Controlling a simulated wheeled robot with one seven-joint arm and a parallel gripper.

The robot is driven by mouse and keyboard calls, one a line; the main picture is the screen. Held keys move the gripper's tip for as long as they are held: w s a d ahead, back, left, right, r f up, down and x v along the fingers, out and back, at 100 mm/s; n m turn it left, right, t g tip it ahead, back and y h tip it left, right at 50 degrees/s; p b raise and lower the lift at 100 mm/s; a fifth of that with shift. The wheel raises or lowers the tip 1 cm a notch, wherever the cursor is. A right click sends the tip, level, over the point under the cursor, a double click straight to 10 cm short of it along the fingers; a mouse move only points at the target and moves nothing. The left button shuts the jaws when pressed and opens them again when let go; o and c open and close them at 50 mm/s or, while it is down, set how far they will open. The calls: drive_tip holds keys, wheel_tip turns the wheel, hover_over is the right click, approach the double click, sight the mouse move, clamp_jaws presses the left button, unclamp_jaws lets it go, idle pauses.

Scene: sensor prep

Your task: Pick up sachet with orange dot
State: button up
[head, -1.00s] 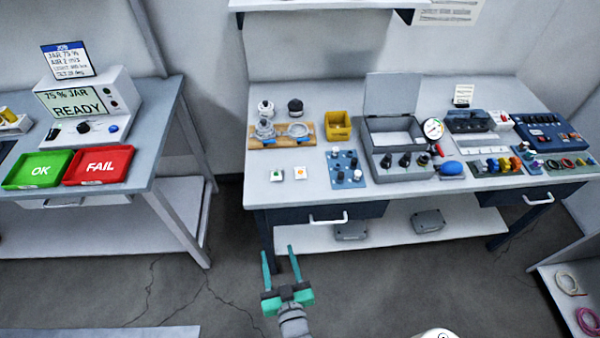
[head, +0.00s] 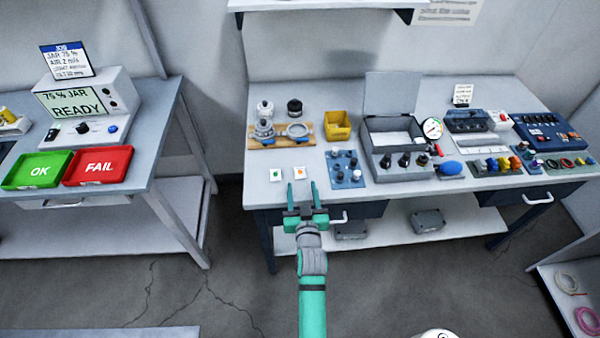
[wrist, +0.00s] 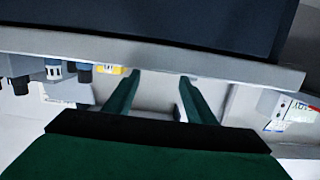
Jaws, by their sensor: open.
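The sachet with the orange dot (head: 300,172) is a small white packet lying flat near the front left edge of the right workbench. A similar sachet with a green dot (head: 276,175) lies just left of it. My gripper (head: 301,185) is open and empty at the bench's front edge, its two teal fingers pointing toward the orange-dot sachet. The fingers appear just short of that sachet, not around it. In the wrist view my open fingers (wrist: 159,76) show against the bench edge, with nothing between them; I cannot make out either sachet there.
The workbench (head: 385,194) has a light top and a drawer handle below its edge. A blue panel with knobs (head: 347,178) stands right of the sachets. A wooden stand (head: 262,141) and yellow bin (head: 338,126) are behind. Bare top lies left of the sachets.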

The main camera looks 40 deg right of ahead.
sight(300, 174)
drive_tip(key=shift+x, duration=2.9)
drive_tip(key=shift+r, duration=0.15)
drive_tip(key=c, duration=1.1)
